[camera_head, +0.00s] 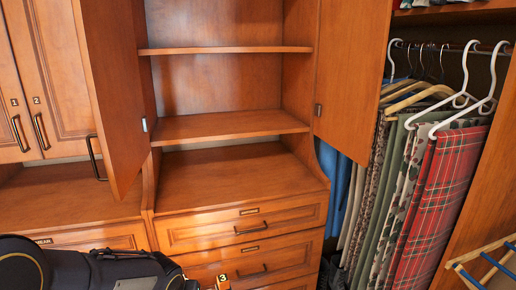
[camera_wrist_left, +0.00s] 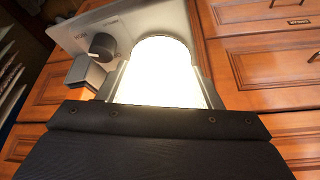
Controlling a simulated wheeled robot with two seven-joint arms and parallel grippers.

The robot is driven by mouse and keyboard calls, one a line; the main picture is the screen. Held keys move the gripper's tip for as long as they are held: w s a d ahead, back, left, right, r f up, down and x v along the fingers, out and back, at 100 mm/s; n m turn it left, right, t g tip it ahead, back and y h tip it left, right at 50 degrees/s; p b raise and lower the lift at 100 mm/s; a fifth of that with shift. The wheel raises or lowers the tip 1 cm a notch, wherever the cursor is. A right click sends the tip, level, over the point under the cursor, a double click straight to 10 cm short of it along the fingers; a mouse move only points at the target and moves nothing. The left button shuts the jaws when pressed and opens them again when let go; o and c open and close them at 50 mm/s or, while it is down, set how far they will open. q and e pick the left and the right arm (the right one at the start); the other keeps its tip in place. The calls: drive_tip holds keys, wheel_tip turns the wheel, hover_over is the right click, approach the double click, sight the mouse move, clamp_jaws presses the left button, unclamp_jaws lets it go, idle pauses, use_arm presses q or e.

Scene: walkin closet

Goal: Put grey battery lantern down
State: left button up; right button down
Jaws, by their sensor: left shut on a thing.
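In the left wrist view, my left gripper (camera_wrist_left: 160,88) is shut on the grey battery lantern (camera_wrist_left: 157,58). The lantern shows as a brightly glowing white body between the fingers. In the head view, my dark left arm comes in at the bottom left, in front of the lower drawers; the lantern cannot be made out there. The lantern's underside is hidden. My right gripper is in neither view.
An open wooden cabinet has empty shelves (camera_head: 230,127) and a bare, wide ledge (camera_head: 225,180) above its drawers (camera_head: 245,228). Its open doors (camera_head: 347,75) stand out on both sides. Another bare ledge (camera_head: 65,195) is at left. Clothes (camera_head: 437,205) hang at right.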

use_arm(q)
drive_tip(key=s+f, duration=0.1)
drive_tip(key=f, duration=0.1)
drive_tip(key=s+f, duration=0.1)
drive_tip(key=f, duration=0.1)
drive_tip(key=s+f, duration=0.2)
drive_tip(key=shift+a+f, duration=0.2)
drive_tip(key=shift+f, duration=0.05)
drive_tip(key=shift+s+f, duration=0.2)
drive_tip(key=shift+s, duration=0.05)
drive_tip(key=shift+a, duration=0.15)
